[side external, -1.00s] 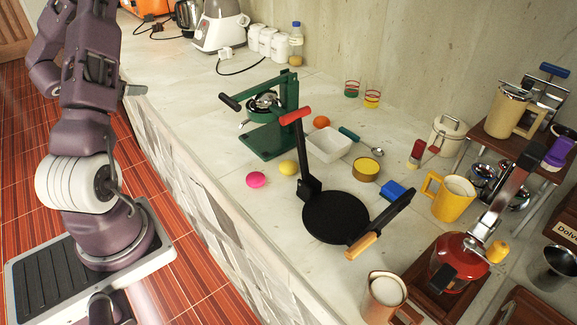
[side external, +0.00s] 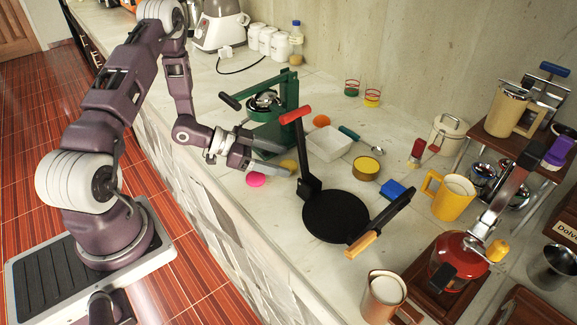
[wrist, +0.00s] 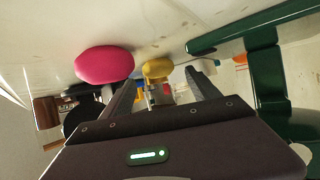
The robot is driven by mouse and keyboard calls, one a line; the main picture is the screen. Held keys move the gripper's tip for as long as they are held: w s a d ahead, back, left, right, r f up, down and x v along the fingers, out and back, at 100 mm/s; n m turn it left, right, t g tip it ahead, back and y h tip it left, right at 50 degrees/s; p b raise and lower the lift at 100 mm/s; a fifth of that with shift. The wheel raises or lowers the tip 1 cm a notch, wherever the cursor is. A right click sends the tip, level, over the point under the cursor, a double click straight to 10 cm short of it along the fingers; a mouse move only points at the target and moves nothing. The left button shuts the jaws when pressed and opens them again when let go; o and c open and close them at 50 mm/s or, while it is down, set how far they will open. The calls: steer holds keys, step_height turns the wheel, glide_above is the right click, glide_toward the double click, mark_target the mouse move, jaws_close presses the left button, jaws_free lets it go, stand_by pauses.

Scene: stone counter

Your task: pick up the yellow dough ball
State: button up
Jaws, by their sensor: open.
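The yellow dough ball (side external: 288,166) lies on the counter between the pink ball and the black pan press; my gripper partly covers it in the side view. In the wrist view the yellow dough ball (wrist: 157,69) shows ahead, in line with the gap between my fingers. My gripper (side external: 285,162) is open and low over the counter, reaching toward the ball from the left. In the wrist view my gripper (wrist: 163,88) has its fingers apart with nothing held. I cannot tell whether a finger touches the ball.
A pink ball (side external: 256,180) lies close to my gripper, and it also shows in the wrist view (wrist: 104,65). The green press (side external: 262,128) stands just behind. The black pan press (side external: 336,216) with its upright red-tipped handle stands to the right. A white bowl (side external: 328,144) is beyond.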

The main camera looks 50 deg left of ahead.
mark_target(288, 163)
steer(key=x, duration=0.3)
steer(key=shift+w+f, duration=0.1)
steer(key=c, duration=1.5)
steer(key=shift+o, duration=0.2)
